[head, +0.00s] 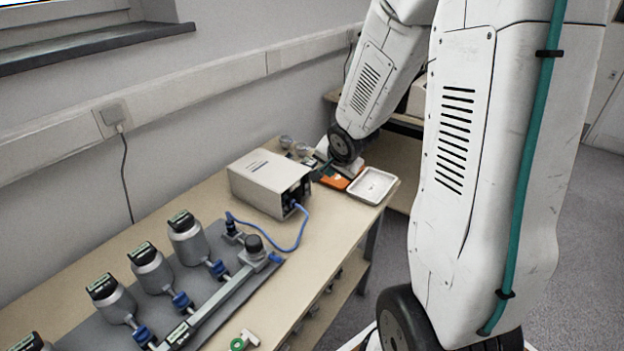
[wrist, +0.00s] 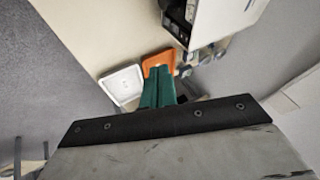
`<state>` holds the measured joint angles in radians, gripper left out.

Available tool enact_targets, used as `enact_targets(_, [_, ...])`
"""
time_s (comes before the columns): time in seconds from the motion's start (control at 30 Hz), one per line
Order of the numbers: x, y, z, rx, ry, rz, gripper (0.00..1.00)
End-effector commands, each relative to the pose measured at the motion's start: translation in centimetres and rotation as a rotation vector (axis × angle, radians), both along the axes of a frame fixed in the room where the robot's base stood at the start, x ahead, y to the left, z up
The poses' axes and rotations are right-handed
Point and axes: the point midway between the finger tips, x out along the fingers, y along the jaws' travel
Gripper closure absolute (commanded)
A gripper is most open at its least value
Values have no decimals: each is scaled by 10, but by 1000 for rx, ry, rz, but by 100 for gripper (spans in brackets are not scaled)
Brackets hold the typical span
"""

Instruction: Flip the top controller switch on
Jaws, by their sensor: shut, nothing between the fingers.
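The controller is a pale box (head: 268,182) on the bench with a blue cable at its front panel. It also shows at the top of the wrist view (wrist: 215,22), with its dark panel side facing left. I cannot make out the top switch in either view. My gripper (wrist: 158,72) shows as green fingers in the wrist view, shut and empty. In the head view the gripper (head: 318,173) is close to the right end of the controller, near its front panel. Whether it touches the box I cannot tell.
A white tray (head: 373,185) and an orange tray (head: 335,181) lie right of the controller. Several grey canisters (head: 187,238) stand on a dark plate at the left front. A blue cable (head: 290,248) loops over the bench. Small round items (head: 286,142) sit behind the controller.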

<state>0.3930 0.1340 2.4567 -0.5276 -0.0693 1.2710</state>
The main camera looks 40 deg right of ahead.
Motion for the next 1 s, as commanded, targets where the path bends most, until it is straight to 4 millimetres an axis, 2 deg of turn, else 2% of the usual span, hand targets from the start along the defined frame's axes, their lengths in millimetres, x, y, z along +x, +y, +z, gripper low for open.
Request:
enact_targets(0.17, [2,0,-4,1,2,0,100])
enact_targets(0.37, [12,-4,-21,3,4,0,100])
enact_targets(0.8, [55,-19,-86,1,3,-1,100])
enact_targets(1.0, [83,-9,-86,-1,0,2,100])
